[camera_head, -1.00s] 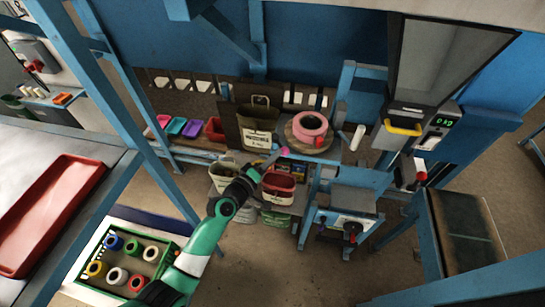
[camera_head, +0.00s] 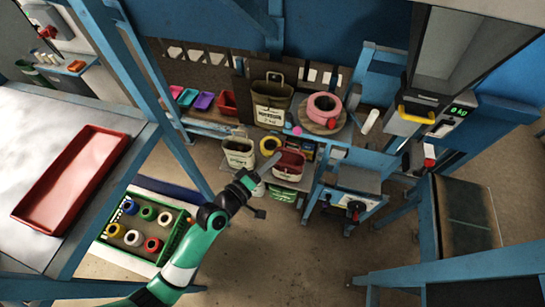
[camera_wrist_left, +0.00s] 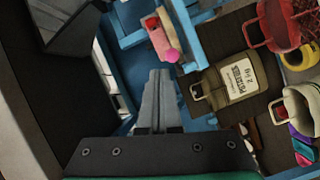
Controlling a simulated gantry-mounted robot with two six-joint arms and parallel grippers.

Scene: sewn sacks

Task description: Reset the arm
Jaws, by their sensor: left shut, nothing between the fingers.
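My left gripper (camera_head: 257,175) is shut and empty at the end of the green and black arm. In the head view it is in the air in front of the lower shelf, just left of the red-rimmed container (camera_head: 288,166). In the left wrist view its fingers (camera_wrist_left: 158,100) are together with nothing between them. The labelled olive sack (camera_wrist_left: 232,83) lies to their right there, apart from them; it also shows on the upper shelf in the head view (camera_head: 271,103). My right gripper is not in view.
A pink roll (camera_head: 324,107) sits on a round board beside the sack. A red tray (camera_head: 62,205) lies on the left table, and a green crate (camera_head: 182,240) holds several coloured rolls. Blue posts frame the area. The floor right of my arm is clear.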

